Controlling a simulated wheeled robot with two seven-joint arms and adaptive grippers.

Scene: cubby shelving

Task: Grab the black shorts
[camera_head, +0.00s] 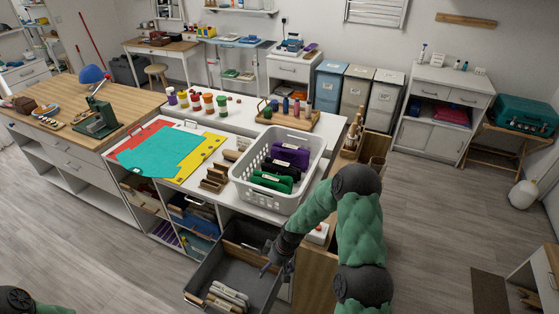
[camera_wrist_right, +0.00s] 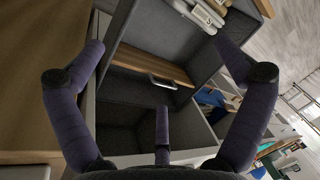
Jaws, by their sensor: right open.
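A folded black cloth item (camera_head: 279,168), which may be the black shorts, lies in the white basket (camera_head: 254,196) on the white worktop. It sits between a folded purple item (camera_head: 290,153) and a folded green item (camera_head: 271,182). My right gripper (camera_head: 270,266) is low over the open grey drawer (camera_head: 256,288), in front of and below the basket. In the right wrist view the right gripper (camera_wrist_right: 162,62) has its fingers spread and nothing between them. The basket is not in that view. My left gripper is out of view; only a bit of my left arm shows.
Several pale items (camera_head: 225,297) lie in the drawer's near end. Paint pots (camera_head: 208,101), a wooden caddy (camera_head: 288,119) and coloured sheets (camera_head: 165,148) share the worktop with the basket. A wooden side panel (camera_head: 315,275) stands right of the drawer. Floor at right is mostly clear.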

